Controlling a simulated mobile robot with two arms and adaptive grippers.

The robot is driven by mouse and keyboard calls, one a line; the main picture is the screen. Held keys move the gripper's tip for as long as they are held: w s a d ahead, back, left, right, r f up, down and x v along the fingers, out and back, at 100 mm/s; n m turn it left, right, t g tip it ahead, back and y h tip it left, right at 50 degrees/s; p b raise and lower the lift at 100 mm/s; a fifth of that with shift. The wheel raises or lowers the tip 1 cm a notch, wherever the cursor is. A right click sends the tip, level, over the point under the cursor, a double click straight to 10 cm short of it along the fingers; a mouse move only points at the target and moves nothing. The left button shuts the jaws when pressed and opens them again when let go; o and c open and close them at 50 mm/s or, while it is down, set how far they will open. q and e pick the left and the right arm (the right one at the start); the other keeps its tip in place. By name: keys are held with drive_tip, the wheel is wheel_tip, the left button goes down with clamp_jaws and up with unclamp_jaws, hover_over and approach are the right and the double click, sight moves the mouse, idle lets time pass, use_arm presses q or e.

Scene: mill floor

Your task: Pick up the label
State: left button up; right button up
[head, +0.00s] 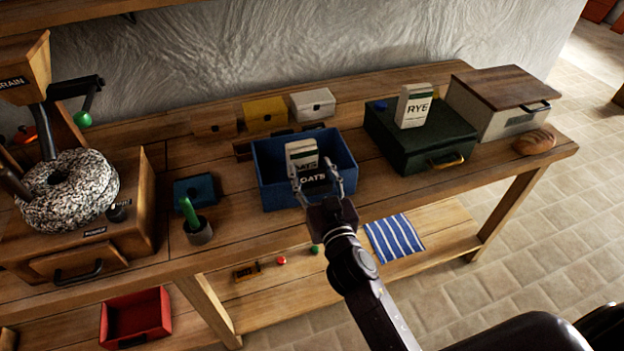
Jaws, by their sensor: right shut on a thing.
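The label (314,179) is a small dark tag with pale lettering that reads OATS. My right gripper (317,182) is shut on it, with one finger on each side. It holds the label at the front part of the blue bin (268,190), in front of a pale packet (301,154) standing in that bin. The fingers and label hide the packet's lower part. I cannot tell whether the label touches the packet or the bin. My left gripper does not show.
A green case (400,146) with a RYE packet (414,106) on top stands right of the bin. A bread loaf (534,142) lies near the right end. Small boxes (264,113) line the back.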

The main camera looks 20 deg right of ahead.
sight(312, 171)
drive_tip(key=shift+c, duration=0.9)
drive_tip(key=shift+r, duration=0.1)
drive_tip(key=shift+r, duration=0.2)
wheel_tip(312, 171, up, 19)
drive_tip(key=p, duration=0.2)
drive_tip(key=s+d+f, duration=0.2)
drive_tip(key=s+f, duration=0.8)
drive_tip(key=s, duration=0.4)
